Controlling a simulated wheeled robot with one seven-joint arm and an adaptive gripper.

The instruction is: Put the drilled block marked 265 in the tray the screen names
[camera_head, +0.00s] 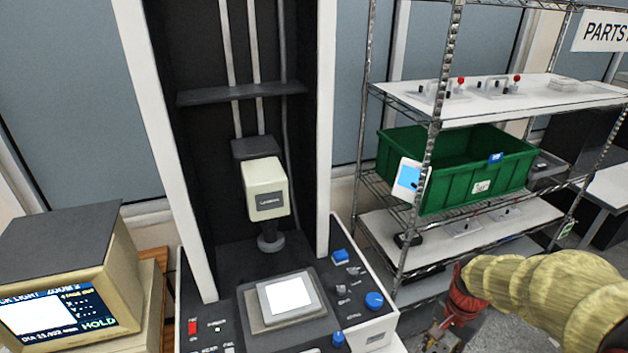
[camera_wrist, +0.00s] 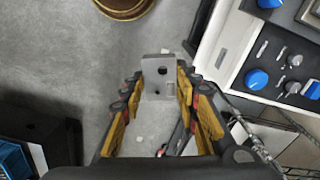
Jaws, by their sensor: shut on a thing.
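In the wrist view a grey metal block (camera_wrist: 158,70) with drilled holes is held between the fingertips of my gripper (camera_wrist: 158,82). The fingers have yellow inner pads and are shut on its sides. No number can be read on the block. In the head view my gripper (camera_head: 440,338) is at the bottom edge, low in front of the shelving, partly cut off. The screen (camera_head: 55,312) at lower left shows "HOLD" and "DIA" with a reading near 11.02 mm. Its other lines are too small to read surely, and I read no tray name.
A measuring machine with a lit stage (camera_head: 287,297) and blue knobs stands centre. A wire rack (camera_head: 430,130) at right holds a green bin (camera_head: 480,165), fixtures and a white tag (camera_head: 410,180). In the wrist view, grey floor (camera_wrist: 80,60) lies below, with a round brass-coloured base (camera_wrist: 125,5) at top.

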